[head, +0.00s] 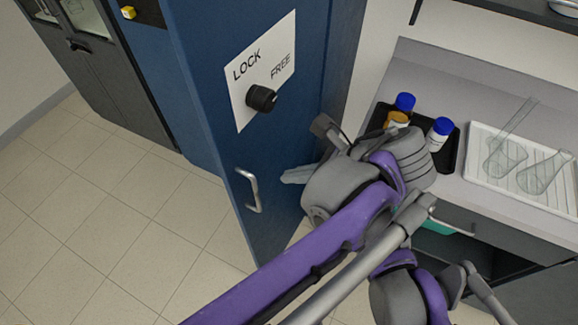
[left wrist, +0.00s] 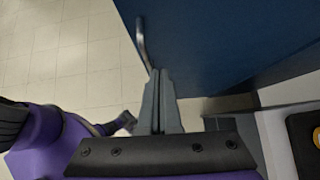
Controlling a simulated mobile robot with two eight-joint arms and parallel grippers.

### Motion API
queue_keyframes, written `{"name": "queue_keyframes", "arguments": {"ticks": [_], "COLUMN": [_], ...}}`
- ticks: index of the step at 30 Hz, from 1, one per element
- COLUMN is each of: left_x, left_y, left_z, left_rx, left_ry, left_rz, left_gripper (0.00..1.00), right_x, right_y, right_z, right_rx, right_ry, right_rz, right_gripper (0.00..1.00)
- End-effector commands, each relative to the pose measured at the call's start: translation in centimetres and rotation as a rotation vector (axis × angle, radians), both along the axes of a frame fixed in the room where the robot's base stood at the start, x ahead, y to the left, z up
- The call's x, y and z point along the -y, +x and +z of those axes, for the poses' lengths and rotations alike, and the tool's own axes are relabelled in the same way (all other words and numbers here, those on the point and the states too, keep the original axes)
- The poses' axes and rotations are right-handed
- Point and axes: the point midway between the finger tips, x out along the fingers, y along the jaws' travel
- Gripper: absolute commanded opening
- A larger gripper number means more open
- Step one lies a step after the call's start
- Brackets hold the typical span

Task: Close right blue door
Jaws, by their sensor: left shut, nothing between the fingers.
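The blue door (head: 210,80) stands in the middle of the head view, with a white LOCK/FREE plate (head: 262,66), a black knob (head: 261,98) and a silver handle (head: 250,190). My left gripper (head: 284,179) is shut and empty, beside the door's lower part, to the right of the handle. In the left wrist view the shut fingers (left wrist: 158,75) point at the blue door (left wrist: 220,40), with the handle (left wrist: 142,42) just to their left. I cannot tell whether the fingers touch the door. My right gripper cannot be made out.
A grey counter (head: 420,75) at the right holds a black tray (head: 452,160) with blue-capped bottles (head: 440,132) and a white tray (head: 480,135) with glass flasks (head: 540,175). A dark cabinet (head: 120,90) stands at the left. The tiled floor (head: 110,210) is clear at the left.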

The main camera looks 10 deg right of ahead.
Motion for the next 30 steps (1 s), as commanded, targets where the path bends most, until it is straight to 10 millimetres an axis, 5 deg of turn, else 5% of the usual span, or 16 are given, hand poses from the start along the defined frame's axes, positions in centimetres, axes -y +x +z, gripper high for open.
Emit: {"name": "queue_keyframes", "arguments": {"ticks": [9, 18, 30], "left_x": [-3.9, -6.6, -6.8], "left_y": [3.1, 5.4, 5.5], "left_z": [-4.8, -4.6, -4.7], "left_rx": [0.002, 0.002, 0.001], "left_ry": [0.0, 0.0, 0.0], "left_rz": [0.006, 0.003, 0.001], "left_gripper": [0.0, 0.0, 0.0], "right_x": [0.0, 0.0, 0.0], "right_y": [0.2, 0.6, 0.6], "right_z": [0.4, 1.6, 1.6], "right_rx": [0.003, 0.012, 0.012], "right_ry": [0.0, 0.0, 0.0], "right_rz": [0.0, 0.0, 0.0], "right_gripper": [1.0, 1.0, 1.0]}}
